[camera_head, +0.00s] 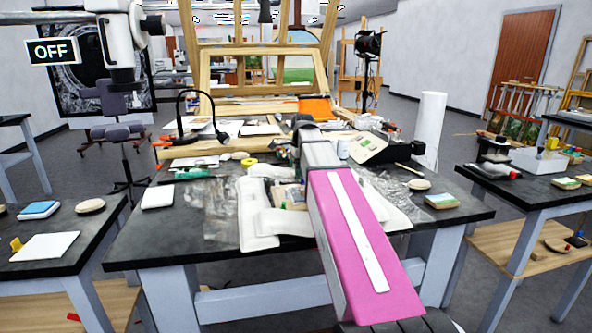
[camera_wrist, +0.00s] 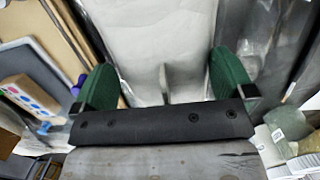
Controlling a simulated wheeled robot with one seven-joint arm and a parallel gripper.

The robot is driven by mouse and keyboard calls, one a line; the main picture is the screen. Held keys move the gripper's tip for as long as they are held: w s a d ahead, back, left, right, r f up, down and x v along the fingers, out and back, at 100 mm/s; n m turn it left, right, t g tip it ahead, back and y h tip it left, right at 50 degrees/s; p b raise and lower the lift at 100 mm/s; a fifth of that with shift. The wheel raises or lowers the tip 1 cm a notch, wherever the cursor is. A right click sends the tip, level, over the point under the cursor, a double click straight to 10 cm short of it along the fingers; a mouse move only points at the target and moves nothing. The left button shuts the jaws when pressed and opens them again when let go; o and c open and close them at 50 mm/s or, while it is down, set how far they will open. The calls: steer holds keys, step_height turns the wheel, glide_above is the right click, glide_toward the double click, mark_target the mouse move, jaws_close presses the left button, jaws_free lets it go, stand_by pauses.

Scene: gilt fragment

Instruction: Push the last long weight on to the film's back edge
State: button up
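Clear film (camera_head: 205,212) lies on the dark table, crinkled and shiny. Long white weights lie on it around a small framed piece (camera_head: 292,194): one on the left (camera_head: 252,212), one along the front (camera_head: 285,222), and a pale one at the back (camera_head: 268,171). My pink arm hides much of the right and back of the film. My gripper is hidden behind the arm in the head view. In the wrist view my gripper (camera_wrist: 164,84) has green fingertips spread wide. A broad pale surface shows between and beyond them; I cannot tell whether they touch it.
A white block (camera_head: 158,197) lies front left. A wooden easel (camera_head: 262,70) rises behind. The front left tabletop is mostly clear.

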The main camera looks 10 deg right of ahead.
steer(key=shift+r, duration=0.15)
steer(key=shift+r, duration=0.2)
step_height(320, 180, up, 10)
steer(key=d, duration=0.1)
steer(key=shift+d, duration=0.15)
steer(key=shift+s, duration=0.1)
stand_by(0.4)
